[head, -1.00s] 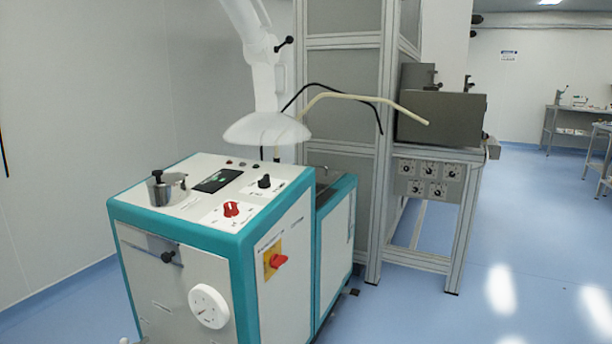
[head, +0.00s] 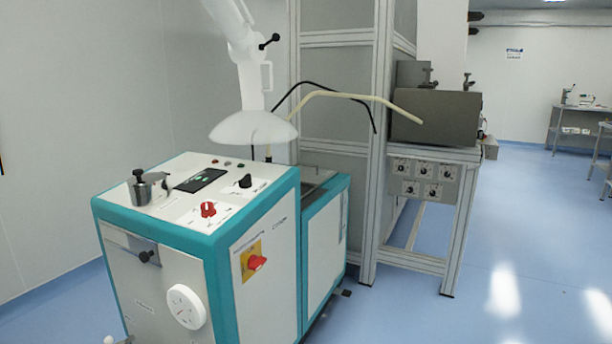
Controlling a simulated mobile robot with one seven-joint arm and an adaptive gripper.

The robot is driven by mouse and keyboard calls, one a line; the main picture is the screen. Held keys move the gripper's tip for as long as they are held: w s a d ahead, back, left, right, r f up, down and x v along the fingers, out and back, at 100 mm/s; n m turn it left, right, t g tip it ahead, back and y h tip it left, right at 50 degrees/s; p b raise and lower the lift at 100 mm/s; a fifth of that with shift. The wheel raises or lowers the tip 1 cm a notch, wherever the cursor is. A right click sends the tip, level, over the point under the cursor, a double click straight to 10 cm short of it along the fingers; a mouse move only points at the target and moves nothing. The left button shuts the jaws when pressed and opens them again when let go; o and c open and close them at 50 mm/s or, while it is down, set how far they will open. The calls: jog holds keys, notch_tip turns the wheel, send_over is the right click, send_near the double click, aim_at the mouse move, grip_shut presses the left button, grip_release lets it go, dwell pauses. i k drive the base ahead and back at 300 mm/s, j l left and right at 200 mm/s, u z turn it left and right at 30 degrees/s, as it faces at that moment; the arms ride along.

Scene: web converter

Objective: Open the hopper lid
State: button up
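A small metal hopper (head: 146,194) stands on the top panel of a white and teal machine (head: 262,275), near its left corner. A black knob (head: 138,174) sits on top of it, apparently on the lid; the lid looks closed, but it is too small to be sure. My gripper is not in view, so its place relative to the hopper cannot be told.
The machine's top also has a red knob (head: 208,209), a black knob (head: 245,181) and a dark display (head: 200,181). A white extraction hood (head: 253,128) hangs above its back edge. Blue floor (head: 500,250) is free at the right.

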aim_at(316, 177)
jog(key=i+l+u, duration=0.1)
jog(key=i+l, duration=0.65)
jog(key=i+l+u, duration=0.15)
jog(key=i+l, duration=0.65)
jog(key=i+l+u, duration=0.1)
jog(key=i+l, duration=0.65)
jog(key=l, duration=0.2)
jog(key=i, duration=0.5)
